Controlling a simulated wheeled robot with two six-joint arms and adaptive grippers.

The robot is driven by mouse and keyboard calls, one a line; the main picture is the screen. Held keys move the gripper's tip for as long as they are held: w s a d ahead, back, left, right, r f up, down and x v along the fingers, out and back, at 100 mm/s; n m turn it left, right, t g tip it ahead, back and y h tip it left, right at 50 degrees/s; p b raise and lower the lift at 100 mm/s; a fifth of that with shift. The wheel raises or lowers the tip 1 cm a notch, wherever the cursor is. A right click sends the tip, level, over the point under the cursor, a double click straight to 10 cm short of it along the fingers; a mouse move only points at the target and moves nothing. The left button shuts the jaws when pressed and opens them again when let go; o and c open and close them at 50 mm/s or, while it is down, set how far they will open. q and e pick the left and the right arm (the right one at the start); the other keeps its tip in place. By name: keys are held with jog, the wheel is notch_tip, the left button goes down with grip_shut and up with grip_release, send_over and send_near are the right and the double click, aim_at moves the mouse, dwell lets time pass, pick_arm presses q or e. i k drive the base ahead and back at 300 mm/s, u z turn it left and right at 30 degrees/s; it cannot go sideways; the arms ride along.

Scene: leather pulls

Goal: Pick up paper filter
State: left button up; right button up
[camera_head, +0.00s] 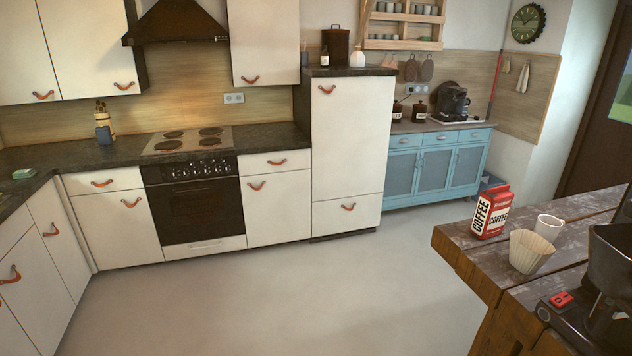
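The paper filter (531,253) is a cream, fluted cup shape, wide at the top. It stands upright on the dark wooden table (468,248) at the right, near the table's left edge. A red, white and black coffee bag (491,212) stands behind it to the left, and a white mug (548,227) stands just behind it to the right. Neither of my grippers is in view.
Open grey floor (270,300) lies left of the table. A coffee machine (453,104) stands on the blue cabinet (437,165) at the back.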

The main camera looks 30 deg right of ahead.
aim_at(528, 251)
jog(key=z, duration=0.1)
jog(key=i, duration=1.3)
jog(key=z, duration=0.85)
jog(key=i, duration=0.85)
jog(key=z, duration=0.85)
